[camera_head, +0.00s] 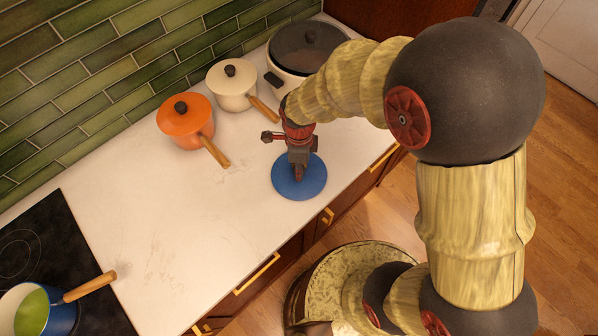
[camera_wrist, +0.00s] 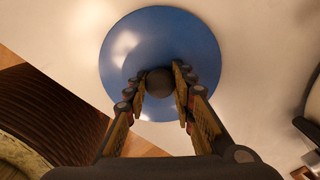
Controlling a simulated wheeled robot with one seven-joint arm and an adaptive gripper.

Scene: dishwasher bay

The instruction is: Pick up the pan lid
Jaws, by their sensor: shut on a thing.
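The pan lid is a round blue disc (camera_head: 313,185) near the front edge of the white counter. In the wrist view the blue lid (camera_wrist: 195,45) fills the upper middle, with a dark round knob (camera_wrist: 160,83) at its centre. My gripper (camera_head: 298,175) is over the lid, pointing down. In the wrist view its two fingers (camera_wrist: 160,82) stand on either side of the knob, shut on it. I cannot tell whether the lid touches the counter or is raised.
An orange pan (camera_head: 184,128), a cream pan (camera_head: 232,88) and a white cooker with a dark lid (camera_head: 296,55) stand along the tiled wall. A blue pan with green inside (camera_head: 60,300) sits at the black hob (camera_head: 40,235). The counter's middle (camera_head: 170,220) is clear.

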